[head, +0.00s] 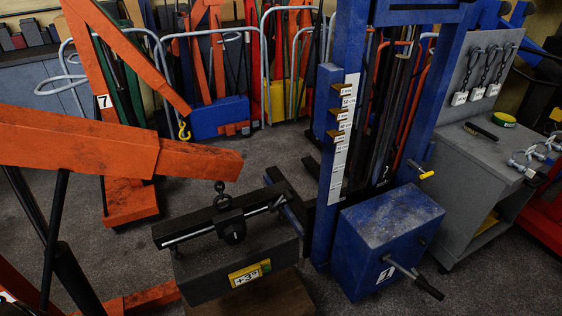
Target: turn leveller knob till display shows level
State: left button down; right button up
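The leveller, a dark bar (190,226) with a silver screw rod (194,237), lies over a dark block in the lower middle of the head view. It hangs by a short chain and ring from the tip of an orange hoist boom (190,160). A dark slider (229,223) sits on the bar under the chain. The rod's right end (279,205) has a small dark end piece; I cannot tell if it is the knob. A yellow display (249,273) on the block's front has dark characters, too small to read surely, and a green patch. Neither gripper shows.
A blue press frame (342,120) with a blue box (390,240) and a black-gripped lever (428,288) stands right of the block. A grey bench (470,170) is farther right. Orange hoist legs (150,298) lie at lower left. Grey floor shows at lower right.

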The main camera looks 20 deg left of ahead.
aim_at(234, 234)
jog(key=u, duration=1.05)
